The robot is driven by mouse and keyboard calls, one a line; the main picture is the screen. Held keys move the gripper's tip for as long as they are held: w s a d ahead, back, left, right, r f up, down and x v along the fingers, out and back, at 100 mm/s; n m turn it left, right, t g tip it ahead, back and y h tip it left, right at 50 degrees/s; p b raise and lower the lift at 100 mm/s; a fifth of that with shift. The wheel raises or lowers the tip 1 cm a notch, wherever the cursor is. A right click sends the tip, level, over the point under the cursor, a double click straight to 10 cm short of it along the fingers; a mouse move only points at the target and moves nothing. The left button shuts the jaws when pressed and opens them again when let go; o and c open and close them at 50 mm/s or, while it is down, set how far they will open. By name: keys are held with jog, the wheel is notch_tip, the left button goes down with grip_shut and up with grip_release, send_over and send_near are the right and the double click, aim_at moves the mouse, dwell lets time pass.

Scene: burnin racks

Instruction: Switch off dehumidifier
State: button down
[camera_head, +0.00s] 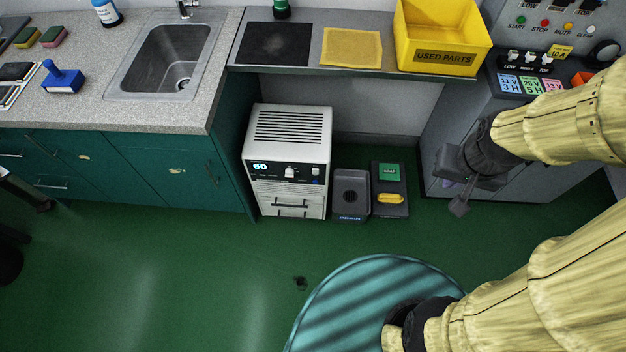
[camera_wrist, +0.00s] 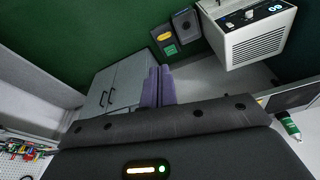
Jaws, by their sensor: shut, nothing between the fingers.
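The dehumidifier (camera_head: 288,160) is a white box with a slotted top, standing on the green floor under the counter. Its front has a lit display reading 60 (camera_head: 260,166), a light knob (camera_head: 290,172) and a small blue-marked switch (camera_head: 315,173). In the wrist view the dehumidifier (camera_wrist: 255,35) is at the upper right, with its display lit. My gripper (camera_head: 458,207) is right of the dehumidifier, apart from it, in front of the grey cabinet. In the wrist view its purple fingers (camera_wrist: 158,86) are together and empty.
A teal round surface (camera_head: 365,300) is in front.

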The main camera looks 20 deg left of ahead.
jog(key=shift+f, duration=0.1)
jog(key=w+a+f+n+t+y+b, duration=0.1)
jog(key=w+a+f+n+t+b, duration=0.15)
jog(key=w+f+n+b, duration=0.4)
jog(key=w+a+f+n+t+y+b, duration=0.1)
jog(key=w+a+f+n+y+b, duration=0.2)
jog(key=f+b, duration=0.65)
jog(key=w+a+f+n+t+b, duration=0.25)
jog(key=w+f+n+b, duration=0.3)
jog(key=f, duration=0.65)
jog(key=s+a+f+n+y+b, duration=0.1)
jog(key=a+f+n+y+b, duration=0.3)
jog(key=f+b, duration=0.3)
jog(key=s+a+f+n+y+b, duration=0.1)
jog(key=a+f+n+y+b, duration=0.3)
jog(key=f, duration=0.5)
jog(key=s+a+f+n+t+y+b, duration=0.1)
jog(key=a+f+n+y+b, duration=0.3)
jog(key=b, duration=0.6)
notch_tip(320, 180, down, 5)
jog(key=a+n, duration=0.2)
jog(key=n, duration=0.1)
jog(key=shift+s+a+r+n, duration=0.2)
jog(key=shift+s+a+n, duration=0.1)
jog(key=shift+n, duration=0.1)
